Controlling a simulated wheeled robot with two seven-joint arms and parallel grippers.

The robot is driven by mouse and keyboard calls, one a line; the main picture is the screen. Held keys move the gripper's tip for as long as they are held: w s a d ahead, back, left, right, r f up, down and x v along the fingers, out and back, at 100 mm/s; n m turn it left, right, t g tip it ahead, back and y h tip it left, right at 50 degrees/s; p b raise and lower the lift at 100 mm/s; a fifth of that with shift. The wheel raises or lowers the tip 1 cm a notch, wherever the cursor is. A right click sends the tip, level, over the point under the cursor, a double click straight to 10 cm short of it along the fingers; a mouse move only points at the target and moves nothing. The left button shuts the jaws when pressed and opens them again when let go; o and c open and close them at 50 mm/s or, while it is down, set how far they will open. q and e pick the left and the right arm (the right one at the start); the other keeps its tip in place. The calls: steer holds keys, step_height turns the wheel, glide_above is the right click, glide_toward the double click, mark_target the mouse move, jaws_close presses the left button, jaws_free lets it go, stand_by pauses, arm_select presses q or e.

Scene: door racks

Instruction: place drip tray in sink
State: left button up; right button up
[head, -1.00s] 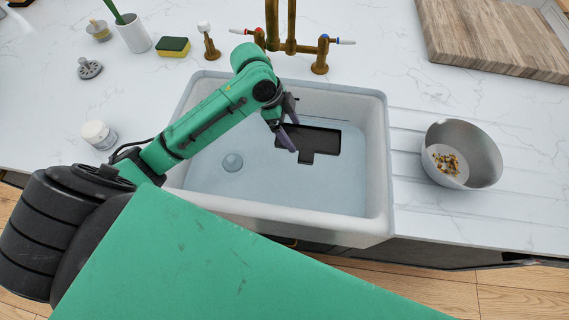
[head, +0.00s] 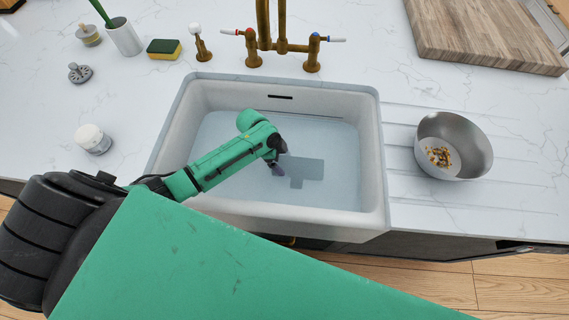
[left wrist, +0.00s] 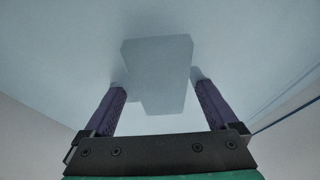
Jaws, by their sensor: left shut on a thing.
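The drip tray (head: 302,169) is a dark T-shaped plate, now seen as a faint grey-blue shape low in the white sink (head: 375,160), apparently under the water. In the left wrist view the drip tray (left wrist: 158,72) is a pale grey flat shape, with its narrow tab toward my fingers. My left gripper (head: 277,168) reaches down into the sink at the tray's left edge. In the left wrist view the purple fingers of the left gripper (left wrist: 160,98) stand apart on either side of the tab, shut on the tray. The exact contact is hazy. My right gripper is not in view.
Brass taps (head: 280,45) stand behind the sink. A metal bowl (head: 470,135) with scraps is on the right counter, and a wooden board (head: 490,35) behind it. A sponge (head: 164,49), a cup (head: 124,38) and a white-lidded jar (head: 92,138) stand on the left.

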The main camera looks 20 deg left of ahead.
arm_select(q)
steer(key=shift+f, duration=0.8)
steer(key=shift+f, duration=0.15)
steer(key=o, duration=1)
steer(key=shift+r, duration=0.25)
steer(key=v, duration=1.2)
